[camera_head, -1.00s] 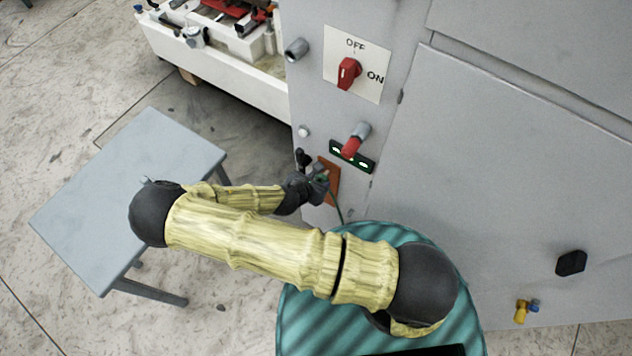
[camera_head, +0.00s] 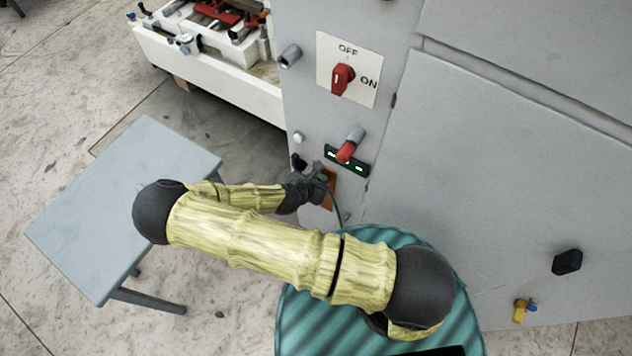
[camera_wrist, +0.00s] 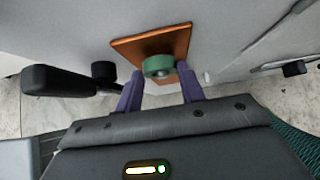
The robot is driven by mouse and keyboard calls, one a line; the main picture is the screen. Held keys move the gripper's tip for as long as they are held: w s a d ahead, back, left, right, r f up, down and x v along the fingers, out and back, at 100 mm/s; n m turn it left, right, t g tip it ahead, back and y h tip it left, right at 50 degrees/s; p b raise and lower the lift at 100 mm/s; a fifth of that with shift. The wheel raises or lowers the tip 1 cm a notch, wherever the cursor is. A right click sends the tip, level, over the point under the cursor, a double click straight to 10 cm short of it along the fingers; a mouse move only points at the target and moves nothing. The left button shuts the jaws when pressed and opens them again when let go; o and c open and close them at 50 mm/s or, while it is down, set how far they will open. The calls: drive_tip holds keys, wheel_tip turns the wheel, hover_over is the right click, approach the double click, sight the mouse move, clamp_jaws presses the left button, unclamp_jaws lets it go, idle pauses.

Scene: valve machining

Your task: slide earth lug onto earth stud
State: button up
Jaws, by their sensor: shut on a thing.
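My gripper (camera_head: 318,182) reaches the lower left of the grey cabinet, in front of an orange copper-coloured plate (camera_head: 329,190). In the wrist view, its two purple fingers (camera_wrist: 160,80) are shut on a green ring-shaped piece, which I take to be the earth lug (camera_wrist: 158,64). The lug is in front of the lower part of the copper plate (camera_wrist: 150,43). A grey round face shows in the lug's opening; I cannot tell whether it is the earth stud. A thin green cable (camera_head: 338,212) hangs down from the gripper. Contact between lug and plate is unclear.
A red rotary switch (camera_head: 342,79) is higher up. A black handle (camera_wrist: 58,80) is left in the wrist view. A grey table (camera_head: 120,205) stands left.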

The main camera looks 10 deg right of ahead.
drive_tip(key=shift+w+d, duration=0.15)
drive_tip(key=shift+w, duration=0.05)
drive_tip(key=o, duration=1.4)
drive_tip(key=shift+c, duration=0.2)
drive_tip(key=b+v, duration=0.1)
drive_tip(key=v, duration=1.6)
drive_tip(key=shift+s+r, duration=0.1)
drive_tip(key=shift+s, duration=0.1)
drive_tip(key=shift+w, duration=0.1)
